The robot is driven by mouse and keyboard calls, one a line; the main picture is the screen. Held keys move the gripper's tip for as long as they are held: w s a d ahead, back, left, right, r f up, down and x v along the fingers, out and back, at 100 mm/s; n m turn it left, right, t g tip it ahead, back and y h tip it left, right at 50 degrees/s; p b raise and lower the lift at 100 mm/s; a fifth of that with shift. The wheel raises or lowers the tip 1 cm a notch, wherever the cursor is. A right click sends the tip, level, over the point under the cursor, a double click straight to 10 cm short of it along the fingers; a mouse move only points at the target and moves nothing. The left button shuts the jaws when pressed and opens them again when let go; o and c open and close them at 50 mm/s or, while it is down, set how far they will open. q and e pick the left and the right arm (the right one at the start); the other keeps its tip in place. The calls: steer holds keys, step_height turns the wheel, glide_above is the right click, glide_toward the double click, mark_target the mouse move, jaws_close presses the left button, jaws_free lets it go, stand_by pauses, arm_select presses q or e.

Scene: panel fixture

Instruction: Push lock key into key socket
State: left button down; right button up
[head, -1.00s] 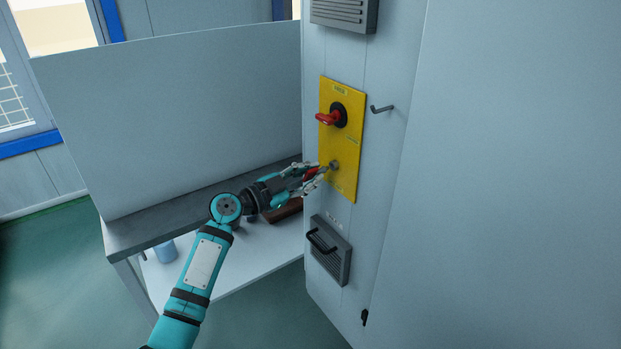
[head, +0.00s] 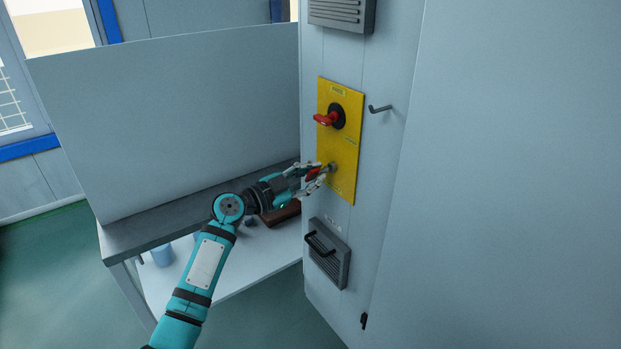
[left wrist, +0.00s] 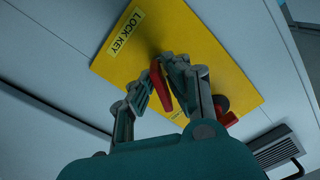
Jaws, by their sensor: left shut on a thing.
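My left gripper (head: 318,177) is shut on the red lock key (head: 313,173) in front of the lower part of the yellow panel (head: 341,104). The key also shows in the left wrist view (left wrist: 161,88), between the fingers, its far end toward the panel. The round grey key socket (head: 333,166) is right at the key's tip. I cannot tell how far the key is inside it. In the left wrist view the fingers hide the socket. A "LOCK KEY" label (left wrist: 126,32) is on the panel. My right gripper is not in view.
A red rotary handle (head: 327,119) sits above the socket on the panel. A hook (head: 380,108) sticks out to the right. A vent with a handle (head: 327,252) is below. A bench (head: 240,279) holding a brown item (head: 281,213) stands to the left.

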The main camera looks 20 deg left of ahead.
arm_select(q)
steer(key=shift+w+d+b, duration=0.3)
steer(key=shift+w+b, duration=0.05)
steer(key=shift+w, duration=0.05)
steer(key=c, duration=1.3)
jaws_free()
steer(key=shift+o, duration=0.2)
steer(key=shift+s+a, duration=0.25)
steer(key=shift+s, duration=0.05)
steer(key=v, duration=1.1)
steer(key=a+f+n+g+y+p, duration=0.25)
steer(key=f+n+y, duration=0.35)
steer(key=f, duration=1.7)
steer(key=s+f+n+g+y, duration=0.1)
steer(key=s+f+n+g, duration=0.1)
steer(key=s+f, duration=0.45)
steer(key=s+f+n+g+y, duration=0.15)
steer(key=s+f, duration=0.25)
steer(key=f, duration=0.6)
steer(key=s+f+n+g+y+p, duration=0.2)
steer(key=s+f+g, duration=0.2)
steer(key=s+f, duration=1.35)
steer(key=s+d+f+g, duration=0.2)
steer(key=s, duration=1)
steer(key=s+d+f+g+p, duration=0.1)
steer(key=s+d+f, duration=0.1)
steer(key=s, duration=1.1)
steer(key=shift+d+f+g, duration=0.15)
steer(key=shift+d+g, duration=0.15)
steer(key=shift+g, duration=0.1)
